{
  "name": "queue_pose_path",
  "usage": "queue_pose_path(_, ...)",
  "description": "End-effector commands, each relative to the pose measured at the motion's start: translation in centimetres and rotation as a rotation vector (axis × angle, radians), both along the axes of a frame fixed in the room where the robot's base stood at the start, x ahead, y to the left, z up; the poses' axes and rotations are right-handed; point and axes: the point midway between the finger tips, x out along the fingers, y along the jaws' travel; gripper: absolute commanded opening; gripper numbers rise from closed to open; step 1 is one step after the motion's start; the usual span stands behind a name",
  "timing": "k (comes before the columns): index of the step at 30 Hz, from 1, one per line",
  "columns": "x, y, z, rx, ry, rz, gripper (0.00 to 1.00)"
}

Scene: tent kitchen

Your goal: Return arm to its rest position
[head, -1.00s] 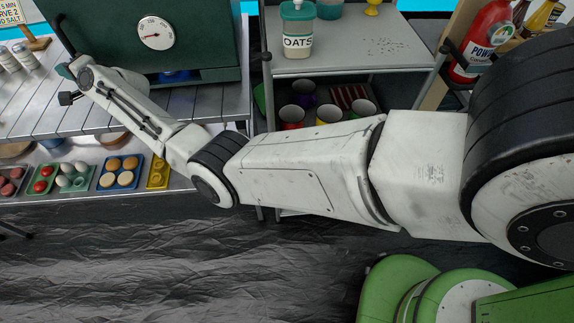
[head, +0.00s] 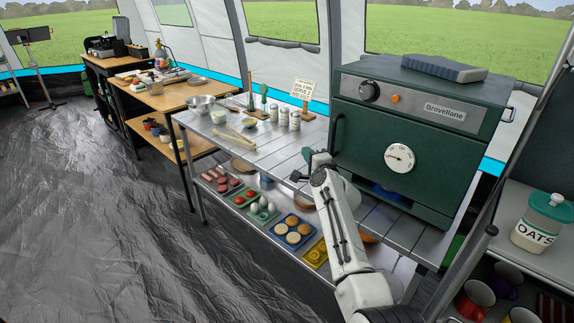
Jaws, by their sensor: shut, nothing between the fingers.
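My white arm rises from the bottom of the head view and reaches over the slatted metal table (head: 240,150). My gripper (head: 299,175) is at its far end, above the table's front edge, left of the green oven (head: 350,140). It is shut and holds nothing. The arm is still extended and partly covers the table edge and the lower shelf. The rest of the arm runs out of the picture at the bottom.
The lower shelf holds trays of food, such as a blue tray (head: 292,230). Bowls and shakers (head: 283,117) stand on the table. An oats jar (head: 541,222) and mugs (head: 472,300) are at right. The dark floor (head: 110,230) at left is clear.

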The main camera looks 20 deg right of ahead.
Motion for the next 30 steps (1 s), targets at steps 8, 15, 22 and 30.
queue_pose_path(8,-2.2,5.2,0.1,0.002,0.003,0.005,0.0)
queue_pose_path(15,-3.0,7.1,-0.1,0.002,0.003,0.003,0.0)
queue_pose_path(22,-3.3,7.4,-0.3,-0.005,0.007,0.006,0.0)
queue_pose_path(30,-10.1,6.8,-6.8,-0.318,0.24,0.138,0.0)
